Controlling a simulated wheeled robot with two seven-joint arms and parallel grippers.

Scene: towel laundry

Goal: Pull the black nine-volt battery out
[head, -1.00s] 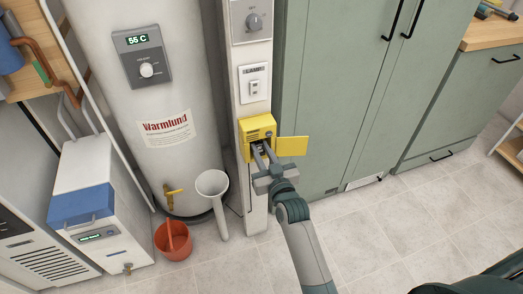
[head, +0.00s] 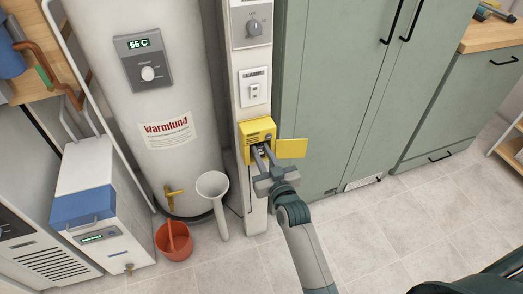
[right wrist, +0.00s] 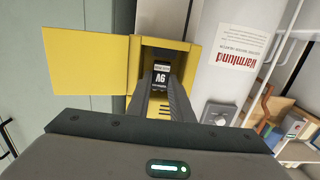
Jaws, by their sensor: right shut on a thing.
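The black nine-volt battery (right wrist: 161,76) shows in the right wrist view, marked 9V, inside the yellow box (right wrist: 189,66). In the head view the yellow box (head: 257,130) is fixed to the white post, its door (head: 292,148) swung open to the right. My right gripper (head: 263,152) reaches into the box's opening from below. Its fingers (right wrist: 164,100) are shut on the battery, one on each side. The battery is still within the opening; how deep it sits cannot be told. My left gripper is not in view.
A white heater tank (head: 160,100) stands left of the post, with a white funnel-like tube (head: 214,188) and a red bucket (head: 174,240) below. Green cabinets (head: 340,90) stand to the right. The tiled floor (head: 390,225) in front is clear.

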